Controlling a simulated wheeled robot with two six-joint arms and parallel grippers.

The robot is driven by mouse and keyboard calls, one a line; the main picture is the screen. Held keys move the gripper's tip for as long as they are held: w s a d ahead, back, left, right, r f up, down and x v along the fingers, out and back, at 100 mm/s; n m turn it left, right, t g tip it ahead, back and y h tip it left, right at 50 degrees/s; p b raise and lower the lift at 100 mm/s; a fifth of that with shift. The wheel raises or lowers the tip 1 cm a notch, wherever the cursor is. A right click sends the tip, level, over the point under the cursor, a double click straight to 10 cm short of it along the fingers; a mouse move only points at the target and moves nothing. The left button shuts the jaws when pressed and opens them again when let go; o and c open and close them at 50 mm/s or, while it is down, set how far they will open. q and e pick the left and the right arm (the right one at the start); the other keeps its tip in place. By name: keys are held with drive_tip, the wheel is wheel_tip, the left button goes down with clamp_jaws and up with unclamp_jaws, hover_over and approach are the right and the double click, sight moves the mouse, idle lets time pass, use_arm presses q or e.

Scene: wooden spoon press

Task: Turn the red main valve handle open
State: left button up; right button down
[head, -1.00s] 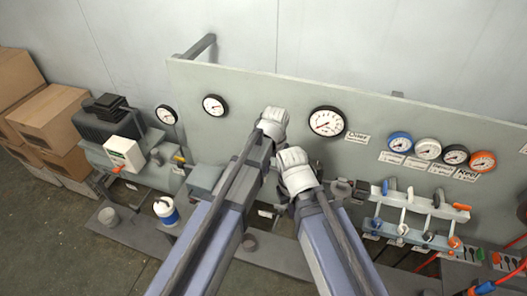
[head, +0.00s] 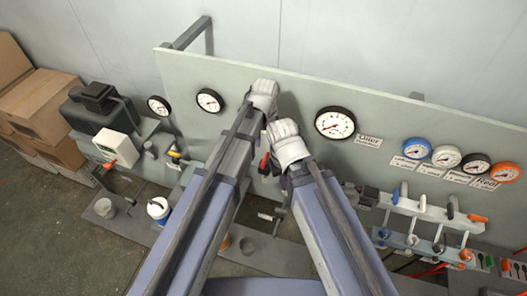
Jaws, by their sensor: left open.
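A small red handle (head: 264,163) shows in the gap between my two arms, low in front of the grey panel; most of what it sits on is hidden by the arms. I cannot tell for sure that it is the main valve handle. My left gripper (head: 263,95) is open, in front of the panel, above the red handle in the picture. My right gripper (head: 288,140) is just below and right of the left one, close to the red handle. Its fingertips are hidden, so I cannot tell whether it is open or touches anything.
The grey panel (head: 400,125) carries several gauges, including a large one (head: 335,123). A valve manifold (head: 430,210) with blue, grey and orange handles is on the right. A pump with a white box (head: 116,147) and a white-blue can (head: 158,209) are on the left. Cardboard boxes (head: 40,105) stand at far left.

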sight(265, 159)
use_arm(q)
drive_tip(key=shift+s, duration=0.2)
drive_tip(key=shift+s+f, duration=0.1)
drive_tip(key=shift+f, duration=0.05)
drive_tip(key=shift+f+b, duration=0.35)
drive_tip(key=shift+b, duration=0.2)
wheel_tip(265, 159, down, 7)
drive_tip(key=b, duration=0.6)
drive_tip(key=shift+r+b, duration=0.15)
drive_tip(key=shift+b, duration=0.2)
clamp_jaws()
